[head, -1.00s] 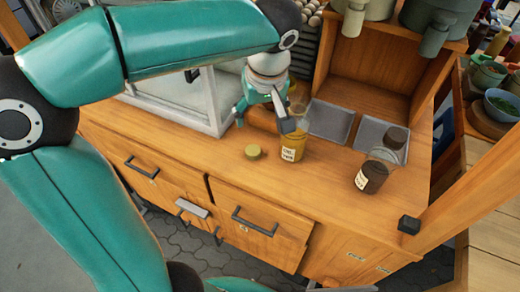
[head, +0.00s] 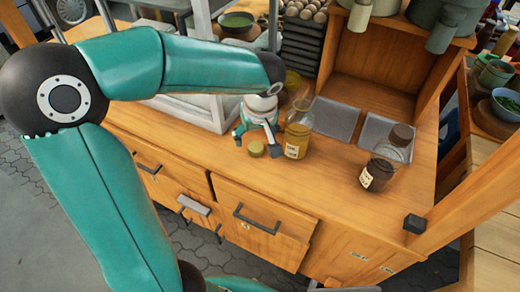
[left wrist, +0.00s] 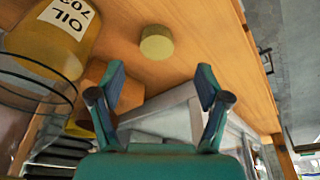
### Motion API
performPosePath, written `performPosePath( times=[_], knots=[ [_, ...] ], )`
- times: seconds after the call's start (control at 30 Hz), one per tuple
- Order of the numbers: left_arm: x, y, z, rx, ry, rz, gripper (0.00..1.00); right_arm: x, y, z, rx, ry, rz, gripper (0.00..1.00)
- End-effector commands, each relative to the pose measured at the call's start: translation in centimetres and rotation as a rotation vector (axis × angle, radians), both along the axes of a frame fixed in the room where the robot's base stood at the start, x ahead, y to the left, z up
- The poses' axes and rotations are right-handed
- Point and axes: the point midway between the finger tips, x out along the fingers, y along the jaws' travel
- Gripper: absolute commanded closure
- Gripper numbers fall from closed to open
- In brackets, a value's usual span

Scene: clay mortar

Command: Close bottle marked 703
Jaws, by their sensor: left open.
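The bottle marked 703 (head: 297,142) stands upright on the wooden counter, with amber oil inside, a clear glass upper part and no cap on top. Its "OIL 703" label shows in the left wrist view (left wrist: 66,18). A round yellow-green cap (head: 256,149) lies on the counter to the left of the bottle; it also shows in the left wrist view (left wrist: 156,43). My left gripper (head: 257,137) is open and empty. Its fingers straddle the line towards the cap, apart from it. The bottle is beside the gripper. My right gripper is not in view.
Grey trays (head: 335,117) lie at the back. A white-framed case (head: 205,110) stands behind the gripper. The counter front is clear, above drawers (head: 262,215).

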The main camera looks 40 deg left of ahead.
Motion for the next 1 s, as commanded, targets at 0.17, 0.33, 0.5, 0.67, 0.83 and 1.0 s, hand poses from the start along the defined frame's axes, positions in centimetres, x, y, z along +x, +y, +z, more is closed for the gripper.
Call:
performPosePath(
  times=[0.17, 0.33, 0.5, 0.67, 0.83, 1.0],
  knots=[
    [0.0, 0.0, 0.0, 0.000, 0.000, 0.000, 0.24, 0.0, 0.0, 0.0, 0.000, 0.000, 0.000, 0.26],
    [0.1, 0.1, -0.3, 0.000, 0.001, 0.000, 0.24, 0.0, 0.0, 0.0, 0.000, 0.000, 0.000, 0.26],
    [0.6, 0.2, -2.3, 0.000, 0.004, 0.001, 0.24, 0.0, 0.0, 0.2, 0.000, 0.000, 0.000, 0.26],
    [1.0, 0.6, -4.4, -0.001, 0.003, 0.002, 0.24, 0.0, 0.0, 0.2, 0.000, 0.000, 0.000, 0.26],
    [1.1, 0.7, -5.1, -0.001, 0.001, -0.001, 0.24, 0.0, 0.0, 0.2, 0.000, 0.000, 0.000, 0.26],
    [1.2, 0.7, -5.1, 0.000, -0.001, 0.000, 0.24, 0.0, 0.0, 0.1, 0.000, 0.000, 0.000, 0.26]
  ],
)
